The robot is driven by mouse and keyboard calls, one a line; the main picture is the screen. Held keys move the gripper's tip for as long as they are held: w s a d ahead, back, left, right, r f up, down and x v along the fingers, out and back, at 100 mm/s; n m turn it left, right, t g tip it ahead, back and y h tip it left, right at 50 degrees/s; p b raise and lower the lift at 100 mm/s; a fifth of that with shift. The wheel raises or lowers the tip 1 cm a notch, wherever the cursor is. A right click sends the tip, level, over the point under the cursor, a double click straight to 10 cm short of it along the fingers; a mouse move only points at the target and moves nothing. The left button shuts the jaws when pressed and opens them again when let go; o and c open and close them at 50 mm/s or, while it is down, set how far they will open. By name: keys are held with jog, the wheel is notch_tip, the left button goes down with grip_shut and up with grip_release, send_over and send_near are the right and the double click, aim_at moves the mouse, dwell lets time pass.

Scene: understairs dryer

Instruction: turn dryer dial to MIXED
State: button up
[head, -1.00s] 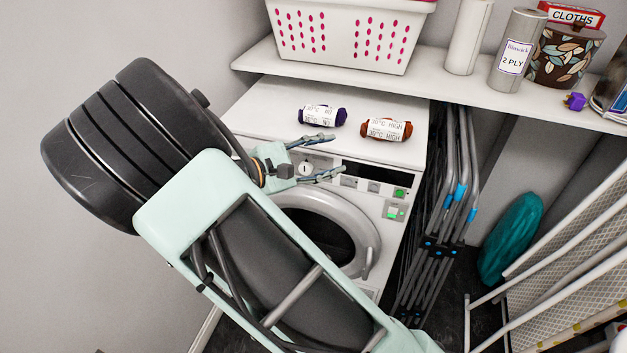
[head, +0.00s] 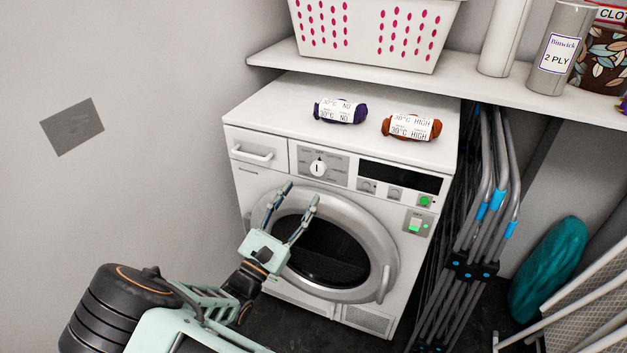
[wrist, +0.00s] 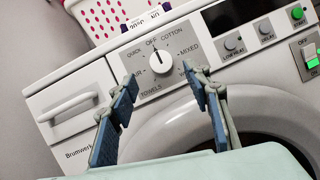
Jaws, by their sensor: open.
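The white round dial (head: 318,168) is on the grey panel at the top of the dryer front (head: 232,165). In the wrist view the dial (wrist: 161,62) has a dark mark pointing up, towards OFF. The MIXED label (wrist: 188,50) is to its upper right; COTTON, QUICK and TOWELS also read around it, and one left label is partly hidden by a finger. My gripper (head: 302,191) is open and empty, its fingertips below the dial and in front of the door. In the wrist view its blue fingers (wrist: 159,75) flank the dial's lower side, apart from it.
A drawer handle (head: 252,153) is left of the dial; buttons and a lit green switch (head: 414,224) are right. Two labelled rolled bundles (head: 341,110) (head: 411,127) lie on top, under a shelf (head: 380,78). Folded metal frames (head: 478,220) stand at the right. The left wall is close.

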aim_at(317, 170)
jog(key=b+x, duration=0.1)
jog(key=x, duration=0.5)
jog(key=shift+w+d+r, duration=0.1)
jog(key=shift+w+d, duration=0.05)
jog(key=shift+w, duration=0.1)
jog(key=c, duration=1.2)
jog(key=shift+o, duration=0.2)
jog(key=shift+m, duration=0.3)
